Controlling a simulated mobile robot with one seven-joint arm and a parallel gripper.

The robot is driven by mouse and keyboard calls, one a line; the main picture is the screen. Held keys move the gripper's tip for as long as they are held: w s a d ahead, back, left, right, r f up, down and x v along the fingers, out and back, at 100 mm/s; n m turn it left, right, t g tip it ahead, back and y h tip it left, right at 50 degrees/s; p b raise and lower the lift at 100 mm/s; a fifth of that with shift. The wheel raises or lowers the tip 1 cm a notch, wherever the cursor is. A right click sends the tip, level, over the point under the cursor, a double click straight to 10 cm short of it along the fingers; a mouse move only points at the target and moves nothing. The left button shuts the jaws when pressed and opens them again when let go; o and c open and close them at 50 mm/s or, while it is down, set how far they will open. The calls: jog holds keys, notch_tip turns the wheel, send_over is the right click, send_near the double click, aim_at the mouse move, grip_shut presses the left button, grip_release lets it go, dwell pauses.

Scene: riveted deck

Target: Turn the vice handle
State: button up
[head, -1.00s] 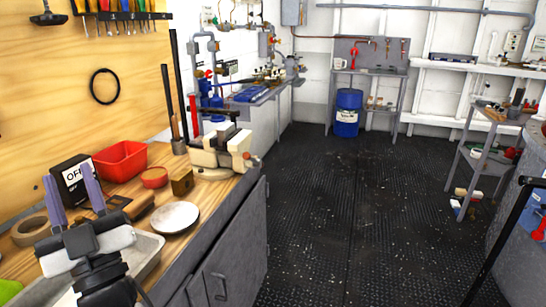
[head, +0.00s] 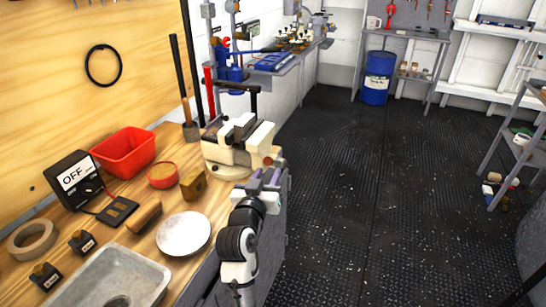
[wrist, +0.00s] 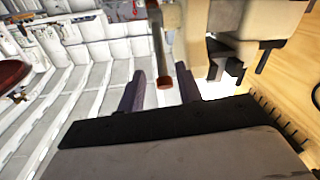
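The cream and grey vice (head: 225,155) stands at the right edge of the wooden bench in the head view. Part of its body (wrist: 260,20) fills the upper right of the wrist view. The vice handle (wrist: 163,45) is a thin bar with a reddish-brown end, and it hangs between the lines of my two fingers. My gripper (head: 267,178) is just below the vice's front end in the head view. Its purple fingers are apart in the wrist view (wrist: 161,88), with no visible grip on the handle. I cannot tell how deep the handle lies between them.
Dark posts stand behind the vice. The floor (head: 350,200) to the right is clear.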

aim_at(273, 162)
jog(key=p+x, duration=0.1)
jog(key=x, duration=0.5)
jog(key=shift+w, duration=0.2)
jog(key=shift+c, duration=0.2)
grip_shut()
